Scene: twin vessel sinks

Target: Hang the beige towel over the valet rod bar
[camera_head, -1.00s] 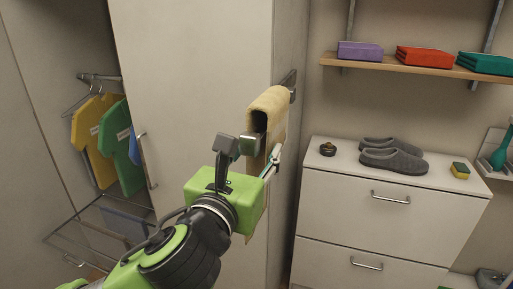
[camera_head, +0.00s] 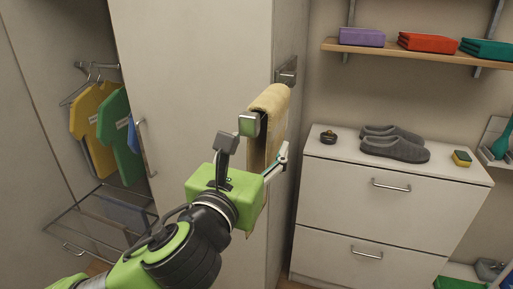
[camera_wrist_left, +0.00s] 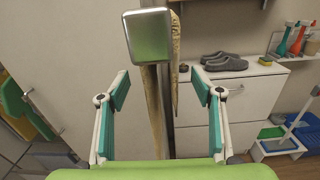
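The beige towel (camera_head: 270,102) is draped over the valet rod bar on the side of the tall cabinet, with a flap down each side. The square metal end of the valet rod bar (camera_head: 249,124) sticks out in front of the towel. In the left wrist view the bar end (camera_wrist_left: 148,36) is large and close, and the towel (camera_wrist_left: 175,50) hangs behind it. My left gripper (camera_head: 255,148) is open just below and in front of the bar end. Its two fingers (camera_wrist_left: 160,90) stand wide apart on either side of the hanging towel, apart from it. My right gripper is out of view.
The tall cabinet door (camera_head: 200,80) is close behind my left arm. A white drawer unit (camera_head: 395,170) with grey slippers (camera_head: 394,145) stands to the right. Folded cloths lie on a wall shelf (camera_head: 400,56). Shirts (camera_head: 95,125) hang at left above a wire rack (camera_head: 100,215).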

